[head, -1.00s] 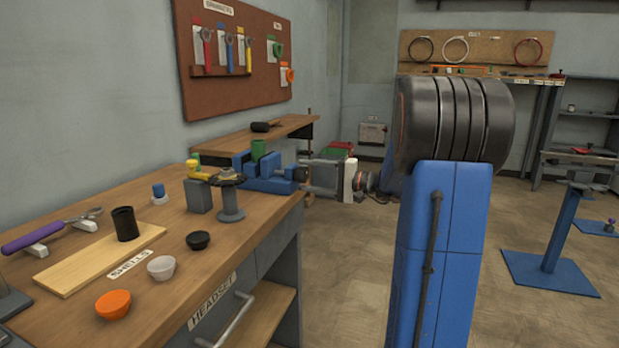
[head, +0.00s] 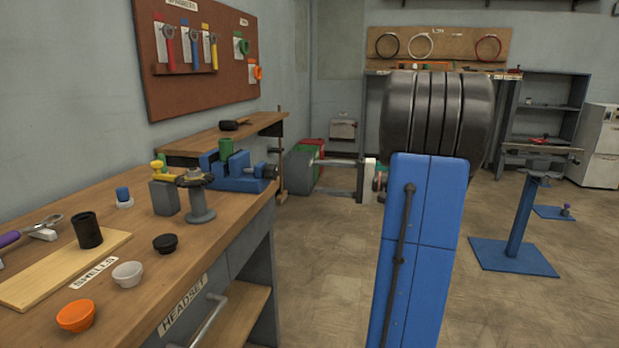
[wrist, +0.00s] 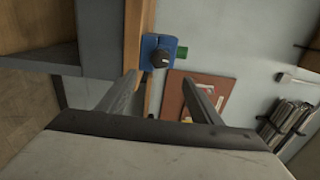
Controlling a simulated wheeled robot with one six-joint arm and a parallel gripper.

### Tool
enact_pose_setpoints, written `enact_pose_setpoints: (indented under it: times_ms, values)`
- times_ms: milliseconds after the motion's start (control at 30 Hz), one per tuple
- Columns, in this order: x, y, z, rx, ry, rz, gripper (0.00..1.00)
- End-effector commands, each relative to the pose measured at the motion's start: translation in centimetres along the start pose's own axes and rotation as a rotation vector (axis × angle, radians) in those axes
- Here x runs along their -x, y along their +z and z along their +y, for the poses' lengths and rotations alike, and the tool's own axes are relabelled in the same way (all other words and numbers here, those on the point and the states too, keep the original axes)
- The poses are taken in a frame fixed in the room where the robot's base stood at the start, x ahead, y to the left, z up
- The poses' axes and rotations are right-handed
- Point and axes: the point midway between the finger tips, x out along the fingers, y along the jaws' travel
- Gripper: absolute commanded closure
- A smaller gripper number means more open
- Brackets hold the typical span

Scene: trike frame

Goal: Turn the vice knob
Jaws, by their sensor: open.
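The blue vice (head: 238,178) sits at the far end of the workbench, with a green piece (head: 226,149) upright in it. Its dark knob (head: 268,170) is on the vice's right end. My gripper (head: 314,175) is to the right of the knob, its fingers pointing left towards it, with a gap between. In the wrist view the fingers of my gripper (wrist: 162,78) are open and empty. The dark knob (wrist: 161,58) shows beyond and between the fingertips, on the blue vice (wrist: 149,45). The fingers do not touch it.
The workbench (head: 225,215) carries a grey post (head: 197,200), a grey block, cups and a black cylinder. A second wooden bench top (head: 215,133) lies behind the vice. A tool board (head: 200,60) hangs on the wall.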

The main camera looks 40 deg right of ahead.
Motion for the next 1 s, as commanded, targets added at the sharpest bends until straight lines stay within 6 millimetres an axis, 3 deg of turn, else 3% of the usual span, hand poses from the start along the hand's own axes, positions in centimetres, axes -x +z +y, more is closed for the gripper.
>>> enact_pose_setpoints:
  times_ms: [100, 300, 1000]
  values:
    - [1.5, -0.1, 0.0, 0.0, 0.0, 0.002, 0.41]
    - [2.7, 0.0, 0.0, 0.0, 0.001, 0.001, 0.41]
    - [2.8, 0.0, 0.0, 0.0, 0.0, 0.0, 0.41]
